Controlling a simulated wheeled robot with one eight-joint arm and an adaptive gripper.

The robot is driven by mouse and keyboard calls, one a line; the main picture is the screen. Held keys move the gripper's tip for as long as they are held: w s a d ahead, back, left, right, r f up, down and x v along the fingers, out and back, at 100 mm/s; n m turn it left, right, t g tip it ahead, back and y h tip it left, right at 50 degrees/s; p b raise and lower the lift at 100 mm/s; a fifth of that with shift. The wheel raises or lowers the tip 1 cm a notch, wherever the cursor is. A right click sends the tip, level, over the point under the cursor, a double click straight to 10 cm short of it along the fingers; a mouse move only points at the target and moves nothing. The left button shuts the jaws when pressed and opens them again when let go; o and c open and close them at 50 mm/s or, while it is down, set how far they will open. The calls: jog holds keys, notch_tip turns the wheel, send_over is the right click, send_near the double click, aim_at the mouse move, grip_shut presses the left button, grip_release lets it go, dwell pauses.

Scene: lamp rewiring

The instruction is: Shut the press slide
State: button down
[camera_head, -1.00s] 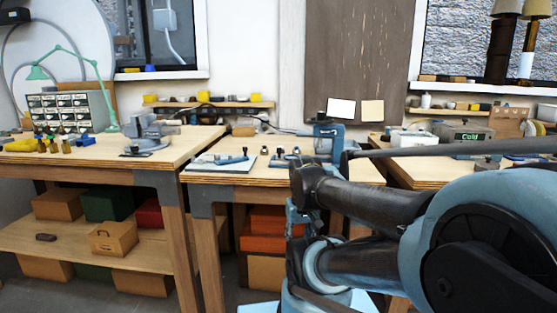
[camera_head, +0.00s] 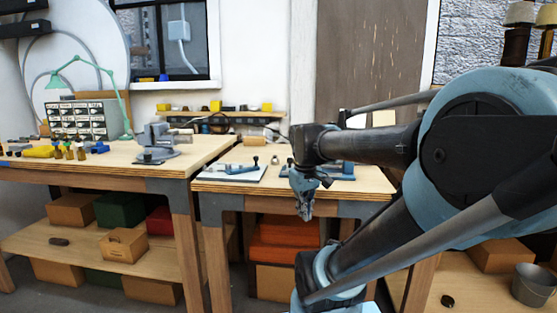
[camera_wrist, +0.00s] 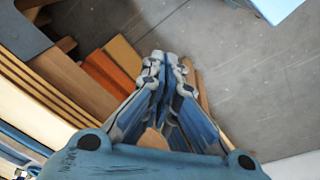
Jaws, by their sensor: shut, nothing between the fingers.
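My gripper (camera_head: 305,212) hangs fingers down in front of the middle workbench's front edge, below the top's level. It is shut and empty; in the wrist view its fingertips (camera_wrist: 166,60) meet above the floor. A blue fixture (camera_head: 346,171), which may be the press, stands on the right part of that bench. My forearm covers most of it, so I cannot see its slide or how far it is open.
A flat tool on a pale mat (camera_head: 234,172) lies on the middle workbench (camera_head: 225,187). A grey-blue vise (camera_head: 156,141) stands on the left bench. Orange boxes (camera_head: 287,236) sit under the middle bench. A bucket (camera_head: 535,285) is at the lower right. Grey floor (camera_wrist: 245,80) is clear.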

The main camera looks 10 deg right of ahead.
jog(key=w+a+r+n+h, duration=0.1)
jog(key=w+a+r+n, duration=0.4)
jog(key=w, duration=0.5)
jog(key=w+a+r+n+g, duration=0.15)
jog(key=w+r+n, duration=0.25)
jog(key=w+r, duration=0.5)
jog(key=w+a+r+n+h, duration=0.1)
jog(key=w+a+r+n, duration=0.35)
jog(key=w, duration=0.65)
jog(key=shift+n, duration=0.25)
jog(key=x, duration=0.8)
jog(key=shift+s+d+f, duration=0.15)
jog(key=shift+d+f, duration=0.1)
jog(key=shift+d, duration=0.2)
jog(key=d, duration=0.3)
jog(key=shift+f, duration=0.3)
jog(key=shift+d, duration=0.6)
